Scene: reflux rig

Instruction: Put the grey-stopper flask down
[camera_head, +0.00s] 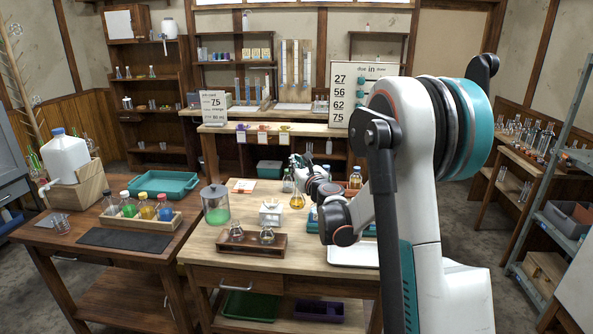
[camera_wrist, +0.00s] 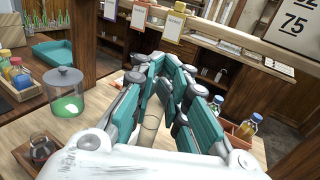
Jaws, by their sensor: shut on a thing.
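My gripper (camera_wrist: 176,92) is closed, with its teal and grey fingers filling the middle of the wrist view. A thin tan, rod-like shape (camera_wrist: 151,126) shows between and below the fingers. I cannot tell whether it belongs to the grey-stopper flask. The fingers hide most of what they hold.
The middle table (camera_head: 214,243) bears a lidded jar of green liquid (camera_head: 215,207), a white holder (camera_head: 270,213) and a dark wooden rack (camera_head: 248,246) with two small flasks. Bottles stand in a wooden tray (camera_wrist: 236,131) at right. Bare wood lies around the jar.

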